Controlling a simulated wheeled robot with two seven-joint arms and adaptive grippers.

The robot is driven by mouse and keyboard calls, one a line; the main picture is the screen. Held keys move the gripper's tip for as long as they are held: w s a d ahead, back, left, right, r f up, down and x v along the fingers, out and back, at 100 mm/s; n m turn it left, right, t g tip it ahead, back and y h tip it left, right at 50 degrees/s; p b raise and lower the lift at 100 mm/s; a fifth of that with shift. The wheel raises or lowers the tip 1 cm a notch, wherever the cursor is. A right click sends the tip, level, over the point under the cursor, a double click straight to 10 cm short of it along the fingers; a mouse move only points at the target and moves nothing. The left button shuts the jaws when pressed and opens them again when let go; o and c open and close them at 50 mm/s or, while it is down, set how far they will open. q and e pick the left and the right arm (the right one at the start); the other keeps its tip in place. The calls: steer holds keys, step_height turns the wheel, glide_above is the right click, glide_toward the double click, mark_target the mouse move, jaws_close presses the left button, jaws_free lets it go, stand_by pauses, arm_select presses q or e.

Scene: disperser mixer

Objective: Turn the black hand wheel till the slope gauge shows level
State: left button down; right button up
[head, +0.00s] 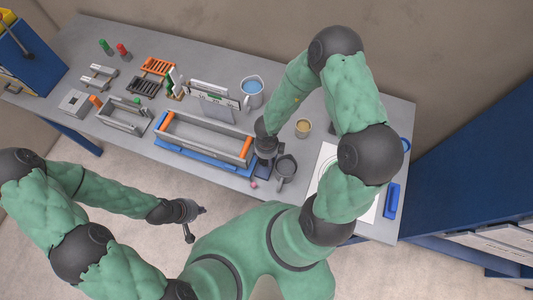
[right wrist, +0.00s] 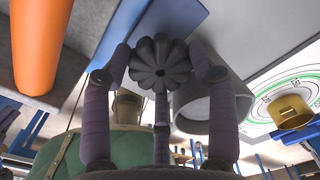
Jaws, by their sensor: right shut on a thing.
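The black hand wheel (right wrist: 160,62), a lobed knob, sits between the fingers of my right gripper (right wrist: 160,75) in the right wrist view. The right gripper is shut on it, with fingers on both sides and one below. In the head view my right gripper (head: 264,158) is at the right end of the grey tray (head: 205,137) on a blue base (head: 190,158), and hides the wheel there. My left gripper (head: 190,212) is open and empty, in front of the table. I cannot make out a slope gauge reading.
A smaller tray (head: 123,116) stands left.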

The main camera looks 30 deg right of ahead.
steer(key=shift+n+p, duration=1)
steer(key=shift+n, duration=0.4)
steer(key=o, duration=1.1)
